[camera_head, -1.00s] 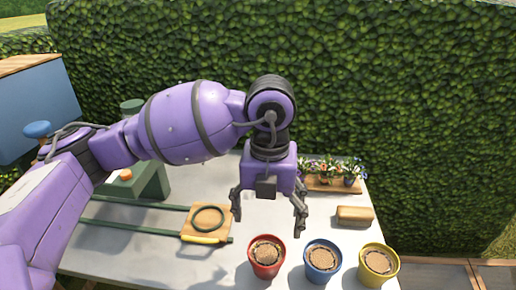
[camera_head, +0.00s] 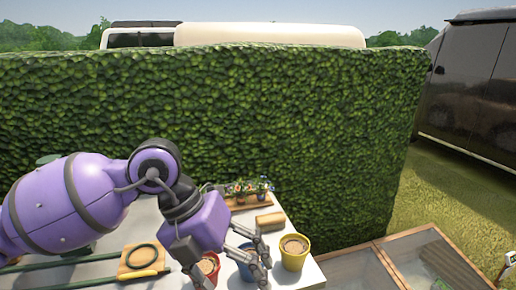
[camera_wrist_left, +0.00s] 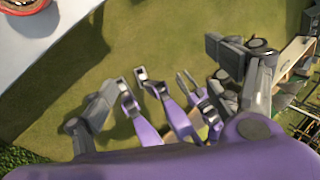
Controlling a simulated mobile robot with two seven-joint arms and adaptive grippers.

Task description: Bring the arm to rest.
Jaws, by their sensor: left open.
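My left gripper (camera_head: 232,268) is open and empty in the head view, tilted, in front of the pots on the white table. One finger overlaps the red pot (camera_head: 208,264) and another overlaps the blue pot (camera_head: 243,262) in the picture. Contact cannot be told. The yellow pot (camera_head: 294,252) stands to the right, filled with soil. In the left wrist view, the spread fingers of my left gripper (camera_wrist_left: 163,75) hang over grass, with nothing between them that I can tell is held. My right gripper is not identifiable.
A wooden block (camera_head: 270,220) and a tray of flowers (camera_head: 246,201) lie at the back of the table. A hedge (camera_head: 250,120) stands behind. Wood-framed glass panels (camera_head: 425,262) are at right.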

